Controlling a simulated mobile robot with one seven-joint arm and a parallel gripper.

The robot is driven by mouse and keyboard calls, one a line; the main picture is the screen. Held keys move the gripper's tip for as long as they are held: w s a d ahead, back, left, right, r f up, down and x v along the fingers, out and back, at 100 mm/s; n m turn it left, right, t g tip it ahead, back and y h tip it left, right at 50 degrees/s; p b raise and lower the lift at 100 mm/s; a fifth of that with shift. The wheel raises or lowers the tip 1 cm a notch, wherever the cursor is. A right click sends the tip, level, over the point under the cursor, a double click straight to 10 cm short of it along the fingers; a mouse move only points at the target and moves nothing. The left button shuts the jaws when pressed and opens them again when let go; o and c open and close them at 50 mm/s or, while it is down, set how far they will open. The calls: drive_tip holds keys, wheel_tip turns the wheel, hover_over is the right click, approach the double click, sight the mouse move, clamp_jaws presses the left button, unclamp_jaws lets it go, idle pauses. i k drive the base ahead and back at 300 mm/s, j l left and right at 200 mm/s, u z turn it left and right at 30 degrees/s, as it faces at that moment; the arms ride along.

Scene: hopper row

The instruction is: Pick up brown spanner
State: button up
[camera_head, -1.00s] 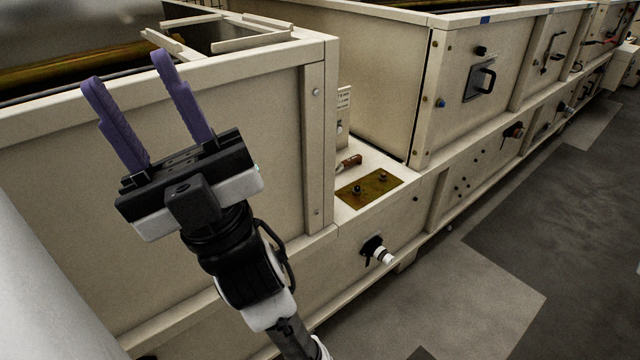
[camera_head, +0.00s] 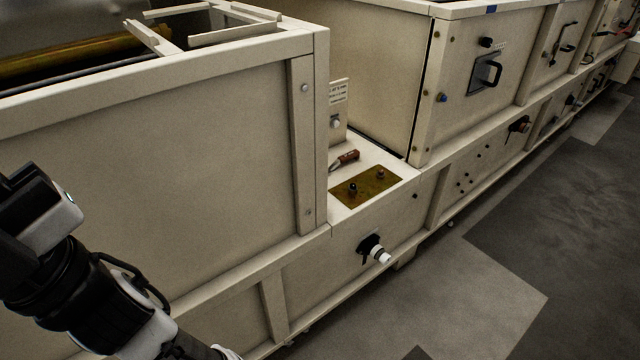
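A small brown-handled tool (camera_head: 346,158), which looks like the brown spanner, lies on the low cream ledge between two tall hopper boxes. Its left end is partly hidden by the corner post of the nearer box. My gripper (camera_head: 38,208) is at the left edge of the view, cut off by the frame, with only its black and white body showing. Its fingers are out of view. It is well to the left of the tool and apart from it.
A brass plate (camera_head: 366,187) with two knobs lies just in front of the tool. The near hopper box (camera_head: 170,170) stands between my gripper and the ledge. A white-tipped valve (camera_head: 376,252) juts from the front. Grey floor (camera_head: 540,230) is clear at right.

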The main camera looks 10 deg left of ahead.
sight(355, 154)
drive_tip(key=i+l+u, duration=0.2)
drive_tip(key=l, duration=0.15)
drive_tip(key=i+l+u, duration=0.2)
drive_tip(key=l, duration=0.2)
drive_tip(key=l+u, duration=0.2)
drive_tip(key=l, duration=0.15)
drive_tip(key=i+l+u, duration=0.2)
drive_tip(key=l, duration=0.25)
drive_tip(key=l+u, duration=0.2)
drive_tip(key=l, duration=0.25)
drive_tip(key=j+z, duration=0.45)
drive_tip(key=j, duration=0.35)
drive_tip(key=j+z, duration=0.15)
drive_tip(key=z, duration=0.4)
drive_tip(key=k+l, duration=0.05)
